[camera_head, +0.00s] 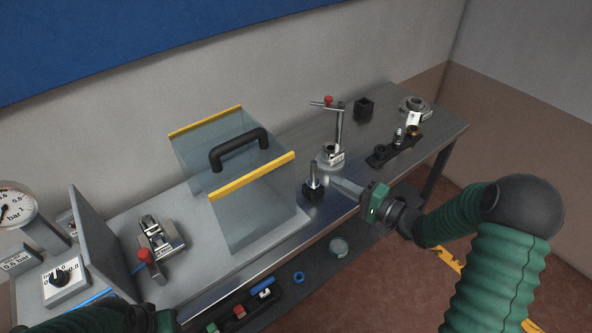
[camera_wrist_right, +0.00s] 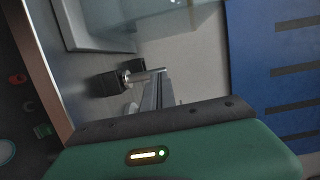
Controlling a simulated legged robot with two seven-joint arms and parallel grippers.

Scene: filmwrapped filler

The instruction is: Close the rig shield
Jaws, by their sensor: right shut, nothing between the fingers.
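The rig shield (camera_head: 245,205) is a clear cover with yellow edge strips and a black arched handle (camera_head: 238,149) on top. It stands at the right part of the grey base plate (camera_head: 200,264), to the right of a metal clamp fixture (camera_head: 158,238) that it leaves uncovered. Part of it shows at the top of the right wrist view (camera_wrist_right: 150,10). My right gripper (camera_head: 334,182) is shut and empty, right of the shield and apart from the handle, close to a black block with a metal post (camera_head: 313,187). Only the body of my left gripper shows at the bottom left; its fingers are hidden.
A grey upright panel (camera_head: 100,240) and a pressure gauge (camera_head: 14,208) stand at the left. A post stand with a red knob (camera_head: 332,150) and a black fixture strip (camera_head: 394,150) are on the bench's right. A lower shelf (camera_head: 325,262) holds small parts.

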